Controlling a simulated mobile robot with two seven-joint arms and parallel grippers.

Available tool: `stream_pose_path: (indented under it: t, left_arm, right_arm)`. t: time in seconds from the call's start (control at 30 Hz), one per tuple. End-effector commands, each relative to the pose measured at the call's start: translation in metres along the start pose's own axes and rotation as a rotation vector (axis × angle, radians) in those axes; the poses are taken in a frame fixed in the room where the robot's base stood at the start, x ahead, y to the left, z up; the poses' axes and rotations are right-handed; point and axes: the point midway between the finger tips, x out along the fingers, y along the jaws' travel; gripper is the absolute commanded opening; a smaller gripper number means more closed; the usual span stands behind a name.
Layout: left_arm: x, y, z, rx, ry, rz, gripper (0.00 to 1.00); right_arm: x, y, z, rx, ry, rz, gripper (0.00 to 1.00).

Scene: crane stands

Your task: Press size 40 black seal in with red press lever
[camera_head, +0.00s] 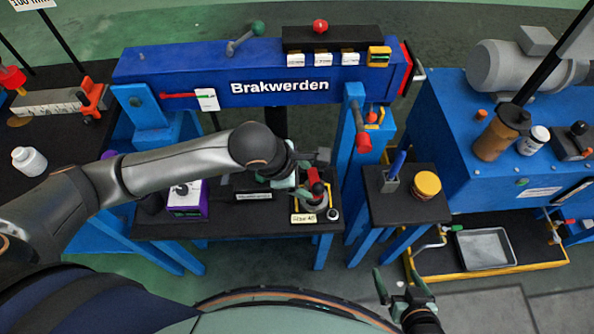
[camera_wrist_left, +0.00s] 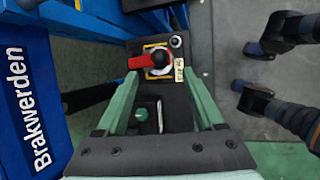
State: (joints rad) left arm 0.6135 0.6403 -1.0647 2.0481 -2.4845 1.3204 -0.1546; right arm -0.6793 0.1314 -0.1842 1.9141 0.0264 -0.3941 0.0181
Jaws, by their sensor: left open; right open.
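The red press lever (camera_head: 316,187) stands on a round grey base in a yellow-edged fixture on the dark table (camera_head: 240,224). It also shows in the left wrist view (camera_wrist_left: 146,61), pointing left from its round hub. A "Size 40" label (camera_head: 304,218) sits at the fixture's front. A small round dark piece with a light top (camera_head: 333,214) stands beside it; I cannot tell if it is the seal. My left gripper (camera_wrist_left: 160,76) is open, its fingers either side of the space before the lever. My right gripper (camera_head: 400,277) is open and empty, low at the right.
The blue "Brakwerden" press beam (camera_head: 220,82) spans behind the table. A purple box (camera_head: 187,200) stands left of the fixture. A blue post (camera_head: 353,140) rises to the right, beside a small stand with a yellow jar (camera_head: 426,185).

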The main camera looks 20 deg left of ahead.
Motion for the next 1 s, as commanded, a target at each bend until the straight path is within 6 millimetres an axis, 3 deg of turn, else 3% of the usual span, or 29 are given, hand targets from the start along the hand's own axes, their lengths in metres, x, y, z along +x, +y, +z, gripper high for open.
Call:
stream_pose_path:
  t: [0.1, 0.3, 0.6, 0.73, 0.87, 1.0]
  left_arm:
    - [-0.021, 0.0, 0.0, 0.002, 0.0, 0.002, 0.7]
    - [-0.041, 0.0, 0.0, -0.001, 0.001, 0.001, 0.7]
    - [-0.044, 0.0, 0.0, -0.001, 0.001, -0.001, 0.7]
    - [-0.042, -0.005, 0.002, -0.012, -0.013, -0.021, 0.58]
    - [-0.034, -0.038, 0.02, -0.103, -0.113, -0.164, 0.43]
    - [-0.038, -0.093, 0.063, -0.349, -0.327, -0.46, 0.27]
  right_arm:
    - [0.001, 0.0, 0.001, 0.0, 0.0, 0.0, 1.0]
    - [0.001, 0.0, 0.001, 0.0, 0.0, 0.0, 1.0]
    - [0.001, 0.0, 0.001, 0.0, 0.0, 0.0, 1.0]
    - [0.002, 0.0, 0.001, 0.002, 0.002, 0.001, 1.0]
    - [0.004, 0.001, -0.001, -0.002, 0.015, 0.001, 1.0]
    - [0.007, 0.002, -0.007, -0.011, 0.043, 0.002, 1.0]
